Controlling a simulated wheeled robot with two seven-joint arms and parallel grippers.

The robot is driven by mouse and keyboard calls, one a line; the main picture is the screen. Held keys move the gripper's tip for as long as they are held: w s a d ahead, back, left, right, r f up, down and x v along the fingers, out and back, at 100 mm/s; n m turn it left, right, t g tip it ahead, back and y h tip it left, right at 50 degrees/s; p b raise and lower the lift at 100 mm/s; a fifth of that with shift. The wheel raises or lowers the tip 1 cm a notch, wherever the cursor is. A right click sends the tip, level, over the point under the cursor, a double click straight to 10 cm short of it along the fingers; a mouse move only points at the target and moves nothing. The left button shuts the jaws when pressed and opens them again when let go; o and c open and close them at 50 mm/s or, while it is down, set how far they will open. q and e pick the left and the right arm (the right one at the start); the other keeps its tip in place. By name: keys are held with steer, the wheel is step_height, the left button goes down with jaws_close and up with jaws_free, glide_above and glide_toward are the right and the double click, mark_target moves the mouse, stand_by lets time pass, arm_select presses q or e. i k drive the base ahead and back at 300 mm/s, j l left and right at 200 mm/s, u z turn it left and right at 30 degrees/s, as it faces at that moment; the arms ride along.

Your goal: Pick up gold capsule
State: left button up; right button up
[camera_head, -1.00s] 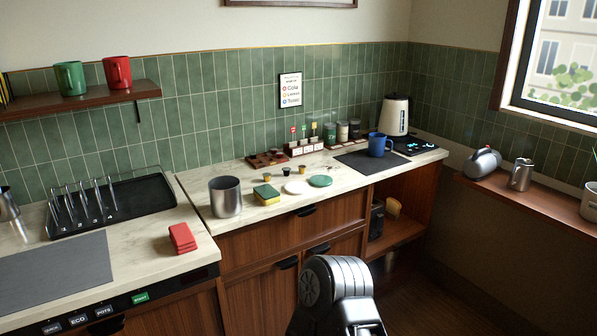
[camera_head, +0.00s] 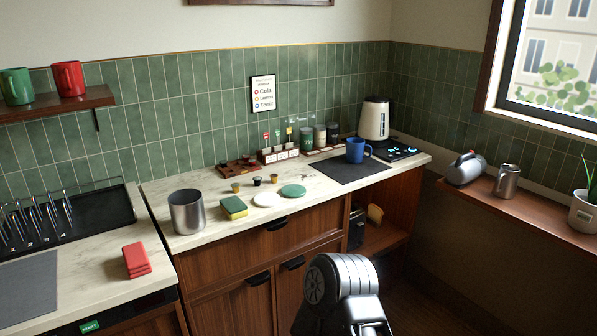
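Small capsules stand on the marble counter (camera_head: 215,226) behind the sponge and lids. One gold capsule (camera_head: 236,187) is at the left of the row, a dark capsule (camera_head: 257,181) is in the middle, and another gold-looking capsule (camera_head: 274,179) is at the right. They are too small to see in detail. One of my arm's links shows at the bottom centre, in front of the cabinets and well apart from the capsules. Neither of my grippers' fingers shows.
A metal canister (camera_head: 186,212), a yellow-green sponge (camera_head: 233,208), a white disc (camera_head: 267,200) and a green disc (camera_head: 293,191) stand near the capsules. A brown wooden tray (camera_head: 238,169) lies behind. A blue mug (camera_head: 357,150) stands on a dark mat (camera_head: 338,172) at right.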

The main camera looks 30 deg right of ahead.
mark_target(274, 177)
steer(key=i+l, duration=0.15)
steer(key=l, duration=0.3)
steer(key=i+l+z, duration=0.15)
steer(key=l, duration=0.25)
steer(key=i+l, duration=0.1)
steer(key=l, duration=0.35)
steer(key=i+l+z, duration=0.15)
steer(key=l, duration=0.25)
steer(key=i+l, duration=0.2)
steer(key=l, duration=0.2)
steer(key=i+l+z, duration=0.15)
steer(key=l, duration=0.25)
steer(key=i+l, duration=0.25)
steer(key=l, duration=0.15)
steer(key=k+z, duration=0.05)
